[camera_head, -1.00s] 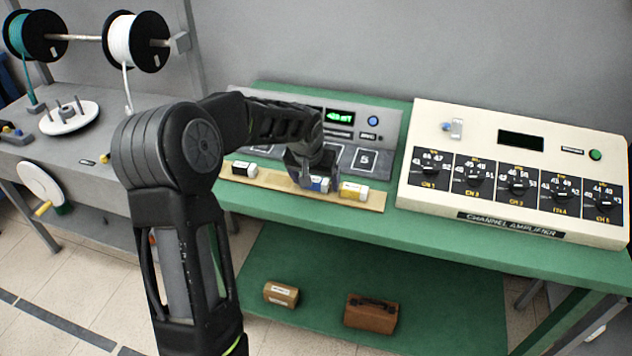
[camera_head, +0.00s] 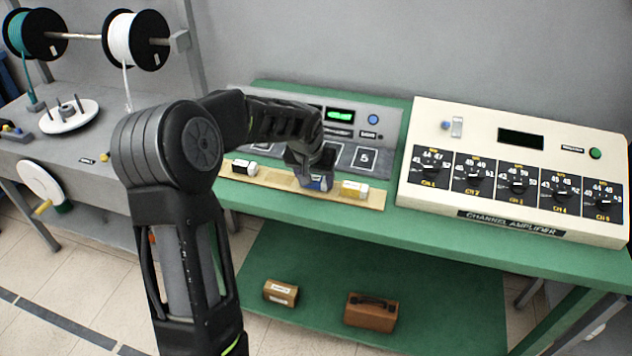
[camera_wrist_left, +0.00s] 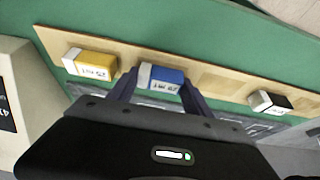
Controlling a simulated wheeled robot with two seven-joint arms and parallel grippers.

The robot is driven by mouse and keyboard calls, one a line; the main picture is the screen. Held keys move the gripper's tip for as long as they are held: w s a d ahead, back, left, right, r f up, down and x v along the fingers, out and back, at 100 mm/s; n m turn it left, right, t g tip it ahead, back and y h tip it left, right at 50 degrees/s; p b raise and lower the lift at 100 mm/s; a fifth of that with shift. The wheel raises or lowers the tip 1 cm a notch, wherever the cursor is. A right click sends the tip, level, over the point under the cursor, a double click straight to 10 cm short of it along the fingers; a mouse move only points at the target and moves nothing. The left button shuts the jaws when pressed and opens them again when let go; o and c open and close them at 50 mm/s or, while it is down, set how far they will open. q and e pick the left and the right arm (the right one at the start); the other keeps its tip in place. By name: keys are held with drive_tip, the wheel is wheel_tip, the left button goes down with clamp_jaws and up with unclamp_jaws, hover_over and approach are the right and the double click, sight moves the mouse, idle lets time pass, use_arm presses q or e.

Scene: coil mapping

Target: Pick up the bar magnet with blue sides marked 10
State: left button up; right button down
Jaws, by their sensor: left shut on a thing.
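The bar magnet with blue sides (camera_head: 317,184) is at the wooden strip (camera_head: 275,179) on the green bench. In the left wrist view the blue magnet (camera_wrist_left: 161,79) shows a white label with small print, hard to read. My left gripper (camera_head: 312,178) is shut on it, with one finger on each side in the left wrist view (camera_wrist_left: 158,86). Whether the magnet is clear of the strip cannot be told. My right gripper is not in view.
A yellow-sided magnet (camera_head: 353,189) lies just right of the blue one, and a black-sided magnet (camera_head: 244,167) lies to the left. Behind stands a grey meter unit (camera_head: 385,120). The cream channel amplifier (camera_head: 515,143) stands to the right.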

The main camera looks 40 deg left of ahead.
sight(316, 179)
use_arm(q)
drive_tip(key=c, duration=0.7)
drive_tip(key=shift+o, duration=0.2)
drive_tip(key=shift+r, duration=0.15)
wheel_tip(316, 179, up, 10)
drive_tip(key=b, duration=0.1)
idle(0.4)
